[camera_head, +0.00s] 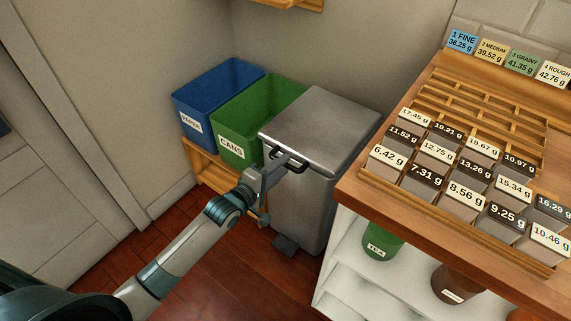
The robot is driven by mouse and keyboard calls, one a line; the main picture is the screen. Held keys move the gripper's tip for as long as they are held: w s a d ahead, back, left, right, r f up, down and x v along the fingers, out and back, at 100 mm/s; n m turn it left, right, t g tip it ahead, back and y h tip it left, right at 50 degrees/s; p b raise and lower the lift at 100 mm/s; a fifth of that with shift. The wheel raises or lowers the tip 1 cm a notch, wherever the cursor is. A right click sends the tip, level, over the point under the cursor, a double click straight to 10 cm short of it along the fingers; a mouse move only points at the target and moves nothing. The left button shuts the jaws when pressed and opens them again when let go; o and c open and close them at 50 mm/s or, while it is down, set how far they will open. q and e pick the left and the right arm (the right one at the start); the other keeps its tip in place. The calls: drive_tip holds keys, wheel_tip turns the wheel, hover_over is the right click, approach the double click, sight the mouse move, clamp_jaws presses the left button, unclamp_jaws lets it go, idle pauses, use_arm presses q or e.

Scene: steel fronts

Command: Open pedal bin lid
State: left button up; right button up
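The steel pedal bin (313,198) stands upright on the floor between the green crate and the wooden counter. Its flat grey lid (322,122) looks shut. A dark bar handle (303,165) sits at the lid's front edge, and a dark pedal (285,245) sticks out at the bin's foot. My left gripper (283,162) reaches in from the left, with its fingertips at the handle. The fingers overlap the handle in the picture, and I cannot tell whether they are closed around it. My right gripper is not in view.
A blue paper crate (215,95) and a green cans crate (232,127) stand on a low wooden rack left of the bin. The counter (345,190), holding a tray of labelled blocks, is close on the right. Open floor (235,270) lies in front.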

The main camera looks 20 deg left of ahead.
use_arm(q)
drive_tip(key=shift+x, duration=0.9)
drive_tip(key=shift+w+d+f, duration=0.1)
drive_tip(key=shift+w+d, duration=0.05)
drive_tip(key=shift+w, duration=0.15)
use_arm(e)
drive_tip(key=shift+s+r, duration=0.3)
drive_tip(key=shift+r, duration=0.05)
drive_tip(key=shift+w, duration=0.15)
use_arm(q)
clamp_jaws()
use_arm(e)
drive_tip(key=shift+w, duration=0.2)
